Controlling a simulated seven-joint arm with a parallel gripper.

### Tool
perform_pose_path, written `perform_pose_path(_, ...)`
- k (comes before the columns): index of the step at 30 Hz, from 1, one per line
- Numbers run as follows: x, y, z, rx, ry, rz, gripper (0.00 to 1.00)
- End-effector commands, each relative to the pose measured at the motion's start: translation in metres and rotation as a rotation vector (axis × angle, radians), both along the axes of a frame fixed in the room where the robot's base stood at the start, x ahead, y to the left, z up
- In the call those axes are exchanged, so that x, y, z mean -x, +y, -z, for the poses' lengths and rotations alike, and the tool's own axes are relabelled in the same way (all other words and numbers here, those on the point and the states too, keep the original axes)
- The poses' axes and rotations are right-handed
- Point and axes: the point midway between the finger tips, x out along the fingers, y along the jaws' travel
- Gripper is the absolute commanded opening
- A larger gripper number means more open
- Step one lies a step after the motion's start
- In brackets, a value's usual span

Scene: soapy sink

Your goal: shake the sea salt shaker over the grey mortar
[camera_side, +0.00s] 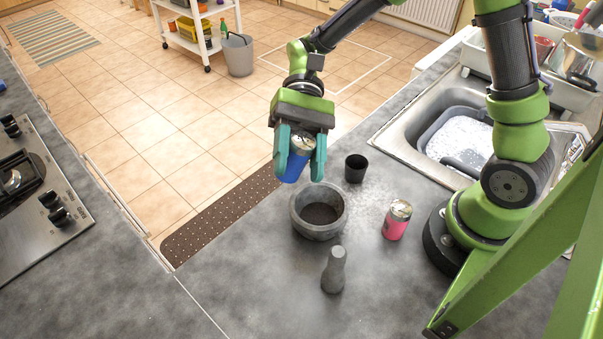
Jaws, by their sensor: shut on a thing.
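My gripper (302,160) is shut on a blue shaker (293,166) with a metallic top. The fingers cover its sides, and I cannot read a label on it. The shaker is held tilted, up in the air, above and slightly left of the grey mortar (300,222). The mortar stands upright on the grey counter, with dark contents in its bowl. A pink shaker (395,222) with a metallic top stands on the counter to the right of the mortar.
A grey pestle-like piece (334,272) stands in front of the mortar. A small black cup (355,168) stands behind it. A sink (407,130) with a soapy basin lies at the back right, and a stove (35,212) is at the left.

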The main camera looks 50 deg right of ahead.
Motion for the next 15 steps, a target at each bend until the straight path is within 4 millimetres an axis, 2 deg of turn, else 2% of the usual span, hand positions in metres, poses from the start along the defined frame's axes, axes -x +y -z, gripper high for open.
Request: perform_pose_path(15,-0.003,0.003,0.026,-0.478,-0.422,0.009,0.14)
